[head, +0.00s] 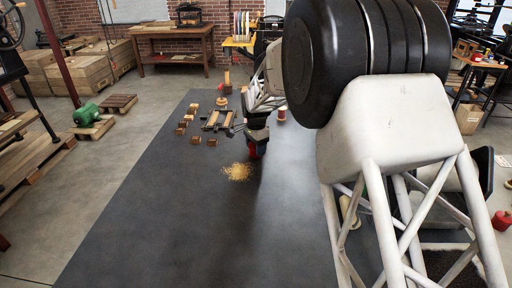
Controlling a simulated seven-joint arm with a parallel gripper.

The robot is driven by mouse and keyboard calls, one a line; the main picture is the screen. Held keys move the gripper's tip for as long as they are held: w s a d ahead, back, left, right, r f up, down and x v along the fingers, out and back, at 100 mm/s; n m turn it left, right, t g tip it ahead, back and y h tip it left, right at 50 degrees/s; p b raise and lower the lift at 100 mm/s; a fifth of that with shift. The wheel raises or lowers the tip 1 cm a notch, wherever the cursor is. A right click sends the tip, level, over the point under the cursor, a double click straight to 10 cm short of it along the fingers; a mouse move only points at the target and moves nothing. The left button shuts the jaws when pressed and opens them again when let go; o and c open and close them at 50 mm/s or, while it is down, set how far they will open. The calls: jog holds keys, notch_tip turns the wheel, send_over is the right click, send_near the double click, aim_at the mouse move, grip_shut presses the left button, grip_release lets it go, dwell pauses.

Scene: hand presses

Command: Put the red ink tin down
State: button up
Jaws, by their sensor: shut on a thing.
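My gripper (257,143) is low over the dark table near the middle of the head view, pointing down. It is shut on the red ink tin (251,150), of which only a small red strip shows at the fingers' left side. The rest of the tin is hidden by the fingers. I cannot tell whether the tin touches the dark tabletop (150,235) or hangs just above it.
A pile of tan grains (237,172) lies just in front of my gripper. Several small wooden blocks (196,140) and a wooden frame (216,120) lie behind left. A red-and-white spool (281,114) stands behind right. The table's front left is bare. My arm hides much of the right.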

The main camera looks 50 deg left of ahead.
jog(key=o, duration=1.1)
jog(key=shift+f, duration=0.15)
notch_tip(320, 180, up, 12)
jog(key=shift+r, duration=0.15)
dwell(1.0)
